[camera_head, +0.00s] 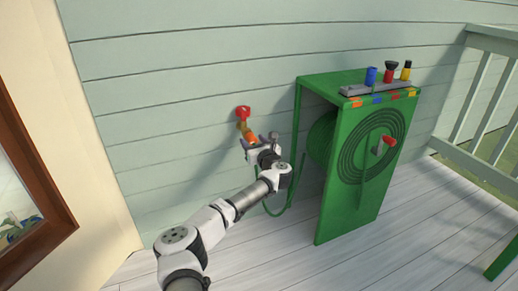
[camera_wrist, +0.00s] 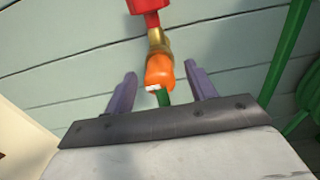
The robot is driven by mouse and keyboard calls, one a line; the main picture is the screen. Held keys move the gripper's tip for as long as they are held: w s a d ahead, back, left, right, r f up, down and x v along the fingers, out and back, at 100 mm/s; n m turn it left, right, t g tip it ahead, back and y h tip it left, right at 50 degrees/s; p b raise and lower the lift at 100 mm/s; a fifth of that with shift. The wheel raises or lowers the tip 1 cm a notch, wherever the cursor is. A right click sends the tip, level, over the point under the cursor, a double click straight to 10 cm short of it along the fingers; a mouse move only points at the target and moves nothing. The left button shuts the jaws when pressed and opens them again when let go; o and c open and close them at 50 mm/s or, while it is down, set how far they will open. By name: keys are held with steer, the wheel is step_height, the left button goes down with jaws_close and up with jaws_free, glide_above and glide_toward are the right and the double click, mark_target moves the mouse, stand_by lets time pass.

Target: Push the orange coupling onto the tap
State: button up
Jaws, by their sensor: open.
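The tap has a red handle (camera_head: 243,112) and a brass body (camera_wrist: 158,42), fixed to the wall. The orange coupling (camera_wrist: 160,70) is in line with the tap's brass end and appears to meet it; I cannot tell how far it is on. It also shows in the head view (camera_head: 250,139). A green hose (camera_wrist: 163,97) leads from the coupling. My gripper (camera_wrist: 161,73) is open, with one purple finger on each side of the coupling and a visible gap at both sides. In the head view my gripper (camera_head: 257,147) partly hides the coupling's lower end.
A green hose reel cabinet (camera_head: 345,190) stands to the right, with a coiled hose and red crank handle (camera_head: 389,141). Several coloured fittings stand on a grey strip (camera_head: 375,87) on top. A wooden-framed window (camera_head: 40,190) is at the left, a railing (camera_head: 480,90) at the right.

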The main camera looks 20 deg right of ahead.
steer(key=s+p, duration=0.3)
steer(key=s, duration=1)
steer(key=shift+s, duration=0.2)
steer(key=shift+d, duration=0.1)
